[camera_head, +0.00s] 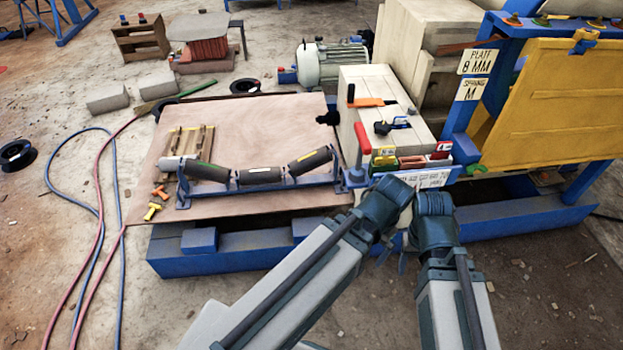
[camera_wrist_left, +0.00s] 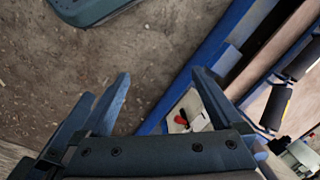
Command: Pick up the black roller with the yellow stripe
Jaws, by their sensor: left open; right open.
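The black roller with the yellow stripe (camera_head: 260,176) is the middle one of three rollers on a blue bracket (camera_head: 228,193) over the brown board. In the left wrist view a roller with a yellow mark (camera_wrist_left: 275,107) shows at the right. My left gripper (camera_wrist_left: 163,88) is open and empty, with bare floor and a blue beam beyond its fingers. In the head view its fingers are hard to make out. My right gripper (camera_head: 393,257) is open, partly hidden among the arm links, to the right of the rollers and apart from them.
A roller with a green mark (camera_head: 207,171) and one with an orange mark (camera_head: 308,161) flank the middle one. A wooden pallet (camera_head: 199,140) lies behind. A pale block (camera_head: 365,82) with clamps and the yellow panel (camera_head: 555,100) stand to the right. Hoses run along the left floor.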

